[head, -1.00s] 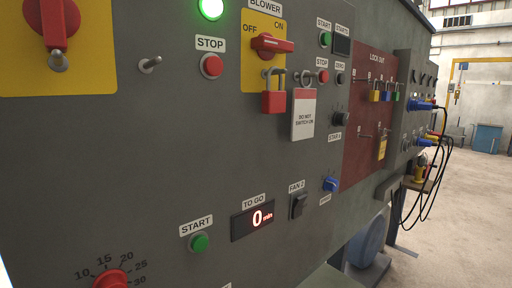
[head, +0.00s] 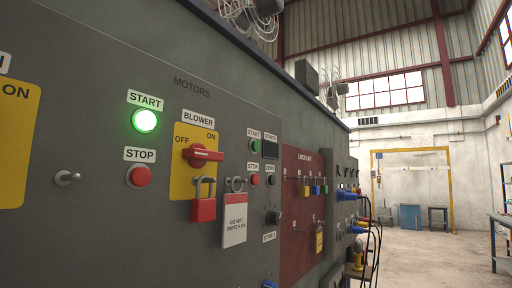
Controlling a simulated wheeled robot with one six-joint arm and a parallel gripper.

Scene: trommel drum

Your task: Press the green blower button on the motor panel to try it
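The grey motor panel (head: 110,190), headed MOTORS, fills the left half. The BLOWER switch has a yellow plate (head: 180,188) marked OFF and ON, and its red handle (head: 203,155) lies sideways. A red padlock (head: 203,209) and a white tag (head: 234,220) reading DO NOT SWITCH ON hang by it. Left of it, a lit green START button (head: 145,121) is above a red STOP button (head: 140,177). Right of it, a smaller unlit green START button (head: 255,146) is above a red STOP (head: 255,181). I cannot tell which is the blower button. My gripper is not in view.
A dark red LOCK OUT board (head: 303,240) with coloured padlocks is farther along. Blue plugs (head: 347,196) with cables stick out beyond it. Open floor (head: 430,262) lies at the right, with a workbench (head: 504,232) at the right edge.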

